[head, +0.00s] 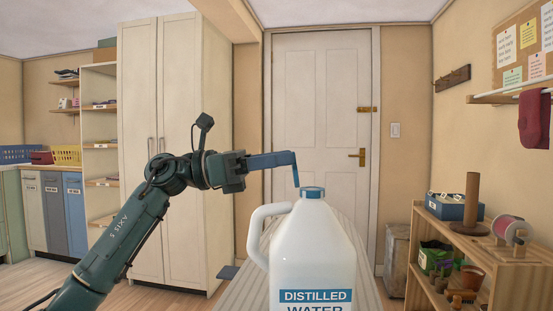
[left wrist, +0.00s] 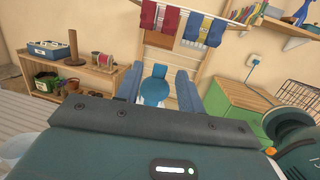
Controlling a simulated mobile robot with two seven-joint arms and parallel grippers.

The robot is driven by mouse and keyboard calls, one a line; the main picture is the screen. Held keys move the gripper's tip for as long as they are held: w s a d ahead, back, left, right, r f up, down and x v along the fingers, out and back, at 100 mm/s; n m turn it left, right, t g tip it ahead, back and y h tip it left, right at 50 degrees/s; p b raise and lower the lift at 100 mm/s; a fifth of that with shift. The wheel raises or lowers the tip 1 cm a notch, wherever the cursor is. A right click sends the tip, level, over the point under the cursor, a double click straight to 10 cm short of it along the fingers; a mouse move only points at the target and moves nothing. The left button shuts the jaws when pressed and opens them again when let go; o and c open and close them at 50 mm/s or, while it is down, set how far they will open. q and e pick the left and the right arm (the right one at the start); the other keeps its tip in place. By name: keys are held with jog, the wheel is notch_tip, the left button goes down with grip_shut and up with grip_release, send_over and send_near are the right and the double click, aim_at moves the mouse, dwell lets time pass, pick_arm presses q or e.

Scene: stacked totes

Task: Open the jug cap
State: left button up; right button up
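The white jug (head: 312,250) stands upright in the head view, with a handle on its left and a label reading "DISTILLED WATER". Its blue cap (head: 312,192) sits on the neck. My left gripper (head: 296,184) reaches in from the left, and its bent blue fingers point down just left of the cap in the picture. I cannot tell the depth gap between them. In the left wrist view the fingers (left wrist: 158,90) are apart. A blue shape shows between them, but I cannot tell whether they touch it. My right gripper is not in view.
The jug stands on a ridged pale table (head: 245,292). A tall cabinet (head: 170,90) stands behind my left arm. A white door (head: 322,110) is at the back.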

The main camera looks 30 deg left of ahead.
pick_arm(q)
jog(key=v, duration=1.3)
jog(key=shift+b, duration=0.3)
jog(key=shift+s, duration=0.1)
